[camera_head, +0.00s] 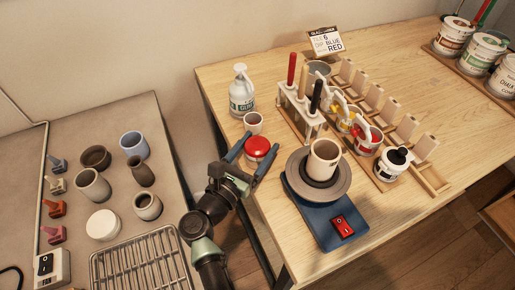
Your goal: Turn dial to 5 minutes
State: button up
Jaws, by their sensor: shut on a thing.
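A round red dial (257,147), which looks like a kitchen timer with a pale base, stands near the left edge of the wooden table. My gripper (262,143) reaches it from the front left. One finger is on each side of the red dial, and the jaws are shut on it. The dial's numbers and pointer are too small to read, so its setting cannot be told.
A small cup (253,122) stands just behind the dial, with a glue pump bottle (242,92) behind that. A blue pottery wheel (336,223) bearing a cup is close on the right. A tool rack (302,119) stands behind the wheel. The front left table corner is clear.

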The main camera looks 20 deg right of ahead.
dwell(0.4)
jog(key=o, duration=1.3)
jog(key=b+v, duration=0.1)
jog(key=v, duration=1.2)
jog(key=shift+w+a+b, duration=0.15)
jog(key=shift+w+b, duration=0.05)
jog(key=shift+b, duration=0.2)
